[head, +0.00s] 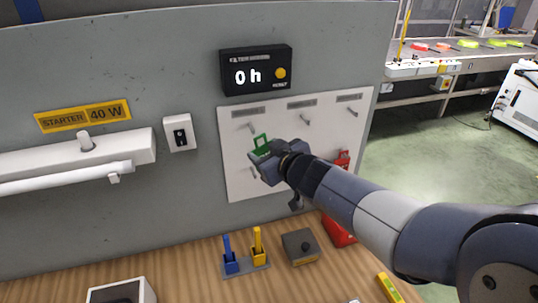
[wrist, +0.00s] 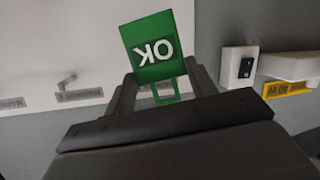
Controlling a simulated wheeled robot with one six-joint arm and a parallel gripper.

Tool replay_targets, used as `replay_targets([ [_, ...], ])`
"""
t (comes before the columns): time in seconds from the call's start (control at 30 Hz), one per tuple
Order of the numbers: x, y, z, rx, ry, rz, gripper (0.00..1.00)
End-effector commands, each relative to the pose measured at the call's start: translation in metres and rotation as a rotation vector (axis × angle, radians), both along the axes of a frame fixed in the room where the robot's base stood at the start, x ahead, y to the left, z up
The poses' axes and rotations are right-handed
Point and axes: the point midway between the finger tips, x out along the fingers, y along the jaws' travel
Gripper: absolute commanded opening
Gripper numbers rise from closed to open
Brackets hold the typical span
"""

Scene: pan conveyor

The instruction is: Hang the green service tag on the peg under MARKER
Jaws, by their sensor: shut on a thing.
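The green service tag (head: 260,145) is in front of the left part of a white peg board (head: 240,188). My gripper (head: 268,160) is shut on it. In the wrist view the green tag (wrist: 154,47) reads "OK", turned round, and sits between the fingers of my gripper (wrist: 160,88). The board has three grey labels along its top, too small to read. Below them are an upper left peg (head: 252,127), a middle peg (head: 304,119) and a right peg (head: 350,111). The tag is just below the upper left peg; whether they touch, I cannot tell.
A red tag (head: 343,159) hangs lower right on the board, partly behind my arm. A black display (head: 256,70) reading "0 h" is above the board. A white switch (head: 180,133) is to its left. Blue and yellow items (head: 245,264) and a grey box (head: 300,246) stand on the wooden bench.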

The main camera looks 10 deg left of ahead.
Motion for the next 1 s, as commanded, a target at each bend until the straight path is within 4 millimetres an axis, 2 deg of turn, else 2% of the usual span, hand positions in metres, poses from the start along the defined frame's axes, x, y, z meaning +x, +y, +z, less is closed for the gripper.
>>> replay_targets([
  [1.0,0.052,0.032,-0.005,0.000,0.000,0.001,0.32],
])
